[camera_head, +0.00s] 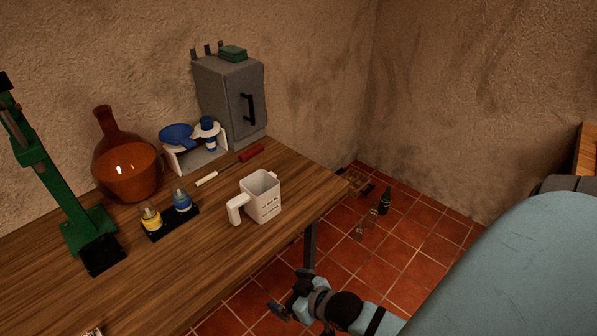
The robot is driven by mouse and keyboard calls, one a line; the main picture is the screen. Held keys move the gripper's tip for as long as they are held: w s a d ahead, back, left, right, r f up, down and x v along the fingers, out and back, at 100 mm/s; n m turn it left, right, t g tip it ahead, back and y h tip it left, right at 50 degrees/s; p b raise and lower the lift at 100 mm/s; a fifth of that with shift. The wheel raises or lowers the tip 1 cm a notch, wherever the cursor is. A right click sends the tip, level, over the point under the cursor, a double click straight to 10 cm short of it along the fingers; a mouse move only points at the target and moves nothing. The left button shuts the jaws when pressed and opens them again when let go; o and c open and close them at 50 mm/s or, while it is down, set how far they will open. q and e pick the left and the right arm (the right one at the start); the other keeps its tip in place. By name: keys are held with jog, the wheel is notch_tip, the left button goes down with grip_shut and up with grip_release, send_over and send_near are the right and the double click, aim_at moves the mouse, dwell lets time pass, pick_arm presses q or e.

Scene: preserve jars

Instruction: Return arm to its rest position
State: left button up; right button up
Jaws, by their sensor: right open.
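My right gripper (290,295) shows at the bottom middle, at the end of my light blue and black right arm. Its black fingers are apart with nothing between them. In the picture it lies over the red tiled floor, just right of the wooden table's (225,255) front edge, clear of the things on the table. My left gripper is not in view.
On the table stand a white measuring cup (262,197), a yellow and a blue bottle on a black base (168,224), an orange flask (128,172), a green stand (62,195) and a grey cabinet (228,100). Bottles (385,200) stand on the floor.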

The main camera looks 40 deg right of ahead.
jog(key=s+a+f+n+y, duration=0.1)
jog(key=s+a+f, duration=0.3)
jog(key=s+a, duration=0.3)
notch_tip(320, 180, up, 7)
jog(key=p, duration=0.8)
jog(key=shift+w+g, duration=0.4)
jog(key=shift+w, duration=0.05)
jog(key=shift+r, duration=0.15)
